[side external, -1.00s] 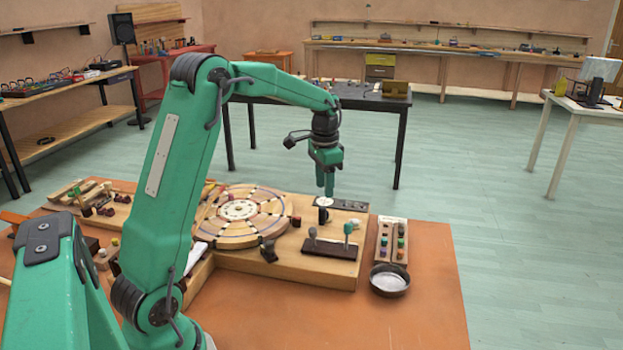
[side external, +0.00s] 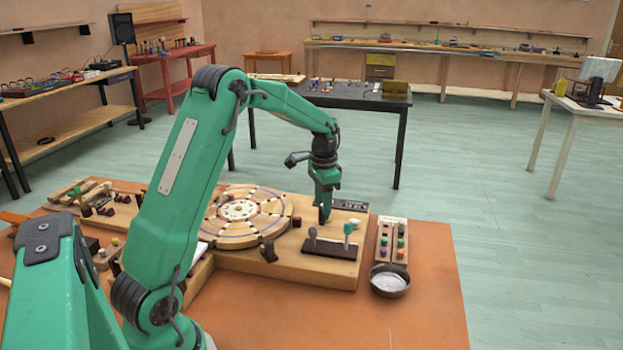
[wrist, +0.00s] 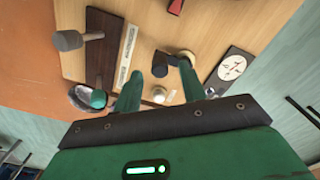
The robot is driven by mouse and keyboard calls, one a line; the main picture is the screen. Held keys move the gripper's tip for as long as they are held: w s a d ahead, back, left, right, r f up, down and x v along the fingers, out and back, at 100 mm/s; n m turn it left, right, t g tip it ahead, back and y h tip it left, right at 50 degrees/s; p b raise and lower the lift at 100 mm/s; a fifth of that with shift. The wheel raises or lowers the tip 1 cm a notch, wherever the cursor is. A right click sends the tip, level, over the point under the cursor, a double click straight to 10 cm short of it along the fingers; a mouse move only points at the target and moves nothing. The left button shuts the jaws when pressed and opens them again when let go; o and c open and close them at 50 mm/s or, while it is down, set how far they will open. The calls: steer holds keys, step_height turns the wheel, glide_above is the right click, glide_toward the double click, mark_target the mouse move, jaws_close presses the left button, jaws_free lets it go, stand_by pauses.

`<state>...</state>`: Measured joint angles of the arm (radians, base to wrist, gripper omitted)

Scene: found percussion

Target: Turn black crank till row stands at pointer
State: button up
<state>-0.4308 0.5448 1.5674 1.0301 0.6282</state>
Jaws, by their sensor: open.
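The black crank has a dark upright knob (wrist: 160,66) and a short arm toward a grey hub in the wrist view. In the side view the crank (side external: 322,216) is mostly hidden behind my fingers. My gripper (wrist: 160,74) is open, with one green finger on each side of the knob; whether they touch it I cannot tell. It also shows low over the board in the side view (side external: 324,206). The round wooden wheel (side external: 270,233) with rings of light and dark pieces lies left of the crank. I cannot make out which mark is the pointer.
A dark plate with two levers (side external: 328,248) stands in front of the crank. A rack of coloured knobs (side external: 391,242) and a round metal pan (side external: 389,281) are at the right. A dark panel with a white dial (wrist: 231,67) lies beside the crank. The orange tabletop (side external: 430,310) is clear at front right.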

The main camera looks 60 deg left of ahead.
steer(key=shift+f, duration=1.6)
steer(key=shift+c, duration=0.2)
jaws_close()
